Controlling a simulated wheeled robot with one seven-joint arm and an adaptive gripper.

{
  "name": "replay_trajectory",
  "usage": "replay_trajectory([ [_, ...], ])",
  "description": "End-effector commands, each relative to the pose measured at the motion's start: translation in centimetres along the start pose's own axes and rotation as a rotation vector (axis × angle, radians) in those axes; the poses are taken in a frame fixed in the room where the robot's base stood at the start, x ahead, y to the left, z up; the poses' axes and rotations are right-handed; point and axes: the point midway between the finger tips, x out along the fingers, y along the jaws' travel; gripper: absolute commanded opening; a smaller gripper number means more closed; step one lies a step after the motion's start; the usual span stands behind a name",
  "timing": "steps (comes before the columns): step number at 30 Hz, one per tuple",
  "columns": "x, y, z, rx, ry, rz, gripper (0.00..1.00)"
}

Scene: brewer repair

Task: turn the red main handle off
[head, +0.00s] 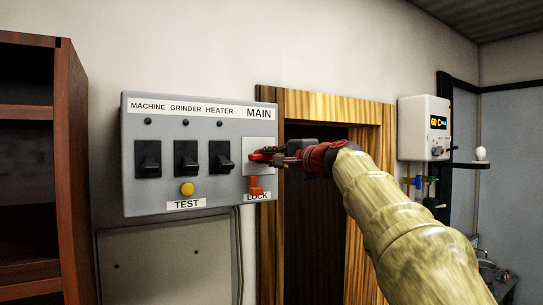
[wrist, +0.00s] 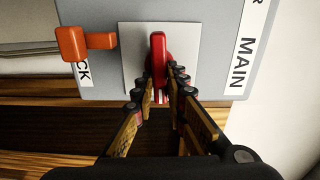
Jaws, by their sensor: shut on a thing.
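The red main handle (wrist: 158,50) sits on a pale plate (wrist: 131,75) under the MAIN label (head: 259,114) on the grey switch panel (head: 200,203). My gripper (wrist: 160,88) has its fingers on both sides of the handle and is shut on it. In the head view my gripper (head: 270,157) reaches the panel from the right and partly hides the handle (head: 257,157). An orange lock piece (head: 256,187) is just below the plate, beside the LOCK label; it also shows in the wrist view (wrist: 85,42), apart from the fingers.
Three black switches, including the HEATER one (head: 222,156), and a yellow TEST button (head: 187,189) are left of the handle. A wooden door frame (head: 374,115) stands behind my arm. A white heater box (head: 424,128) hangs at right, and a brown shelf (head: 72,160) stands at left.

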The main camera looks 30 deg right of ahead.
Motion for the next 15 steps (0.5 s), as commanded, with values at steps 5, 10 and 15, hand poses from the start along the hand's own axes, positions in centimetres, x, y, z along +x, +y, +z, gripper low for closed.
replay_trajectory([
  [5,0.04,0.18,-0.04,0.046,0.0,0.002,0.0],
  [10,0.05,0.23,-0.05,0.064,0.0,0.002,0.0],
  [15,0.06,0.27,-0.05,0.068,0.0,0.002,0.0],
])
